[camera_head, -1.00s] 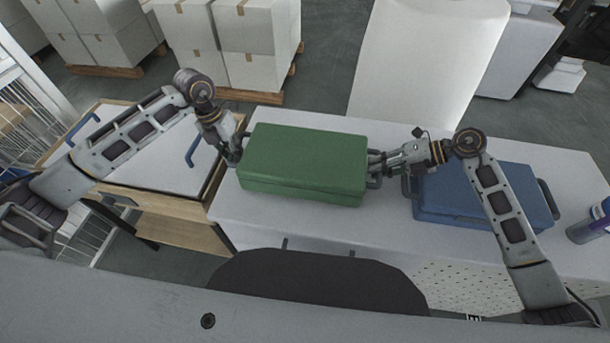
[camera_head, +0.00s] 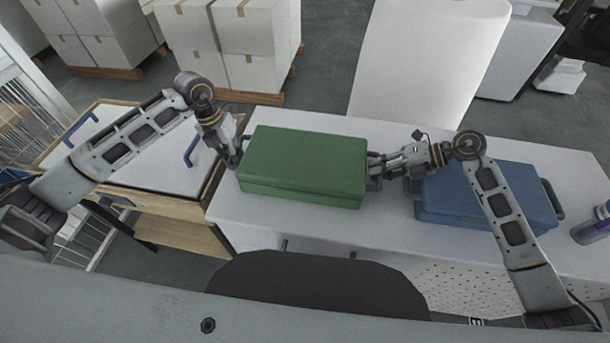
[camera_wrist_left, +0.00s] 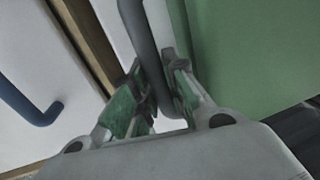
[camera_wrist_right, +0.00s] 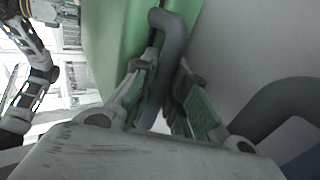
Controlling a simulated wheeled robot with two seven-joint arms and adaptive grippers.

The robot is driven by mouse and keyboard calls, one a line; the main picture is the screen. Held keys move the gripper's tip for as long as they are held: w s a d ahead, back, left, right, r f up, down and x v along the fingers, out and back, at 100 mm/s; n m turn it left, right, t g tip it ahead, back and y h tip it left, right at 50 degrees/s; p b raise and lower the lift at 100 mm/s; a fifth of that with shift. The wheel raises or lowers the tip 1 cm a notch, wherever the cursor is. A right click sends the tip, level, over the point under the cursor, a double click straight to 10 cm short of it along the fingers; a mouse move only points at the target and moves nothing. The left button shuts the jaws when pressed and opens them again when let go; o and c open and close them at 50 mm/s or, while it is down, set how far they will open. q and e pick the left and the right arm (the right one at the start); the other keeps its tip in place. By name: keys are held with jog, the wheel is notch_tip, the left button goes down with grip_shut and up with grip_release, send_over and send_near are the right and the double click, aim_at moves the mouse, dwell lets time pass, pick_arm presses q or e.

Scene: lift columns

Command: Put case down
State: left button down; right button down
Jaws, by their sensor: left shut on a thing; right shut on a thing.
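A green case (camera_head: 303,162) with a dark handle at each end is at the left part of the white table (camera_head: 300,222). I cannot tell whether its underside touches the table. My left gripper (camera_head: 236,157) is shut on the case's left handle, which runs between the fingers in the left wrist view (camera_wrist_left: 155,85). My right gripper (camera_head: 376,167) is shut on the right handle, seen between the fingers in the right wrist view (camera_wrist_right: 165,80). The case looks about level.
A blue case (camera_head: 455,197) lies on the table to the right, partly under my right arm. A bottle (camera_head: 592,228) stands at the right edge. A wooden cart (camera_head: 150,180) with blue handles stands to the left. Stacked boxes (camera_head: 250,55) are behind.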

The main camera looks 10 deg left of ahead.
pick_arm(q)
jog(key=shift+f, duration=0.15)
pick_arm(e)
jog(key=shift+w+f, duration=0.1)
pick_arm(q)
jog(key=c, duration=1.4)
grip_release()
jog(key=shift+s, duration=0.1)
jog(key=shift+c, duration=0.2)
pick_arm(e)
jog(key=c, duration=1.4)
grip_release()
jog(key=shift+c, duration=0.2)
pick_arm(q)
jog(key=shift+o, duration=0.4)
pick_arm(e)
jog(key=shift+f, duration=0.1)
